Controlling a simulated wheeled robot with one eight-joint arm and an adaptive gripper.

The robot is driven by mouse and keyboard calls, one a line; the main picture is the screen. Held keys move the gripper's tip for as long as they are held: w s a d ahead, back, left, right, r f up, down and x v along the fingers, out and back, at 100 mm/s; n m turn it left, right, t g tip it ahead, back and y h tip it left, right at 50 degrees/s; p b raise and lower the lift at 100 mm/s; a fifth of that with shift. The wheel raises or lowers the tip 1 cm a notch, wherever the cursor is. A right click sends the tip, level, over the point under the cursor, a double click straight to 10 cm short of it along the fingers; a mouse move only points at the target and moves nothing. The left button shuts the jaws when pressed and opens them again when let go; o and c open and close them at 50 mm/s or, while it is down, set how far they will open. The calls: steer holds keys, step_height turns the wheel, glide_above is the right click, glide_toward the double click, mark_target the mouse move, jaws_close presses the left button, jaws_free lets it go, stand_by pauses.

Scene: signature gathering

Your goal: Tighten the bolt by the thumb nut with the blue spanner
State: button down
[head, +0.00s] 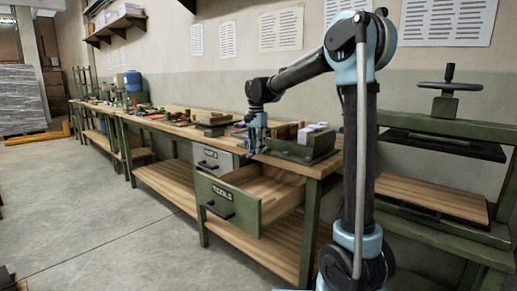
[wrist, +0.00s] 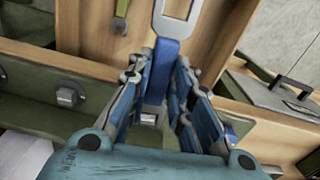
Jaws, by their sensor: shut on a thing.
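My gripper (wrist: 160,92) is shut on the blue handle of the blue spanner (wrist: 172,28), whose pale metal head points to the top of the wrist view. In the head view my gripper (head: 257,140) is at the bench front, above the open drawer and beside a green box. A hex bolt head (wrist: 67,95) sits on a green surface left of the fingers in the wrist view. Another bolt head (wrist: 149,118) shows between the fingers, and a metal piece (wrist: 230,134) is partly hidden by the right finger. I cannot tell which has the thumb nut.
The open tools drawer (head: 231,220) juts out below my gripper. A green spanner (wrist: 121,14) is in the wooden drawer. The green box (head: 304,150) with blocks stands on the bench end. Small items crowd the bench (head: 181,126) to the left. Floor in front is clear.

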steer(key=shift+w+a+r+m, duration=0.1)
steer(key=shift+a+m, duration=0.1)
steer(key=shift+m, duration=0.1)
stand_by(0.6)
stand_by(0.3)
steer(key=shift+r, duration=2.25)
